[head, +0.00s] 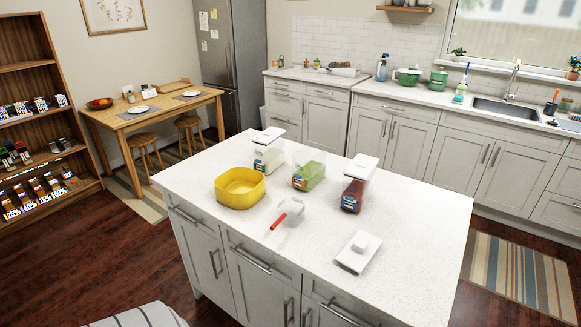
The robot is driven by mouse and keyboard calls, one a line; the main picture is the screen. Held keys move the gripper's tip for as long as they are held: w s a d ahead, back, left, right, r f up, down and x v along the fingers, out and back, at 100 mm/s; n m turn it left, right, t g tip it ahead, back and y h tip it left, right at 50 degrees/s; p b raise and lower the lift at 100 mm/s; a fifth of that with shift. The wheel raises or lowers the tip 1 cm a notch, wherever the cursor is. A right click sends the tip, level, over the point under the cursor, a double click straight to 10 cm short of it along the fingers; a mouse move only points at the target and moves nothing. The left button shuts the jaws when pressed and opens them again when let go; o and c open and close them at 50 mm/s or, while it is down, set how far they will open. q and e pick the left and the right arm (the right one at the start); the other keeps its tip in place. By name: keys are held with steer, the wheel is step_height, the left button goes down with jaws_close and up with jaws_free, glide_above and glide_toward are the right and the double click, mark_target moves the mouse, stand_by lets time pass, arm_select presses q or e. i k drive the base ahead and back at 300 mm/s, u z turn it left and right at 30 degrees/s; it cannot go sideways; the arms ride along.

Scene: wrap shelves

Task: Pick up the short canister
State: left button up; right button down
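Three clear canisters stand on the white island top. The middle canister (309,177), with green contents and no lid visible on it, looks lowest. The left canister (268,159) holds pale contents and has a white lid. The right canister (354,191) holds dark red contents, has a white lid and looks tallest. I cannot tell for certain which canister the task calls short. Neither of my grippers is in view.
A yellow bowl (240,187) stands left of the canisters. A red-handled utensil (284,214) lies in front of the middle one. The island's (420,215) right part is clear. A wooden shelf (35,65) and dining table (150,112) stand left; counters (410,97) line the back.

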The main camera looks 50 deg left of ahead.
mark_target(310, 162)
steer(key=u, duration=1.2)
steer(key=k, duration=0.2)
steer(key=u, duration=0.3)
steer(key=i, duration=0.35)
steer(key=z, duration=0.05)
